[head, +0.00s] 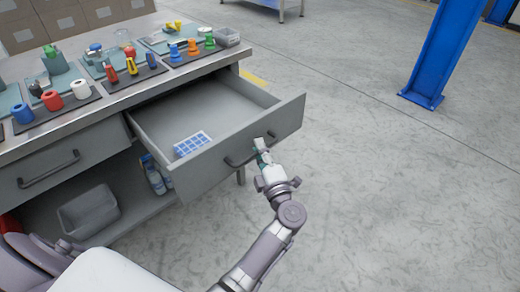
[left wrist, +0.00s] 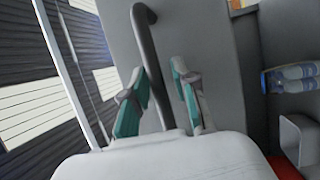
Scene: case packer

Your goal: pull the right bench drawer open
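The right bench drawer (head: 289,122) stands well out from the bench in the head view, its inside showing. A blue-and-white gridded item (head: 192,144) lies in it. Its dark bar handle (head: 238,162) is on the front. In the left wrist view, the handle (left wrist: 144,22) runs between the two fingers of my left gripper (left wrist: 158,78). A gap shows between the handle and the right-hand finger, so the gripper looks open around the bar. My right gripper is in neither view.
The left drawer (head: 60,165) is shut. The bench top holds several coloured parts on mats and trays. A grey bin (head: 88,212) and bottles (head: 153,177) stand on the shelf below. Open floor lies to the right, with a blue post (head: 440,55) farther back.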

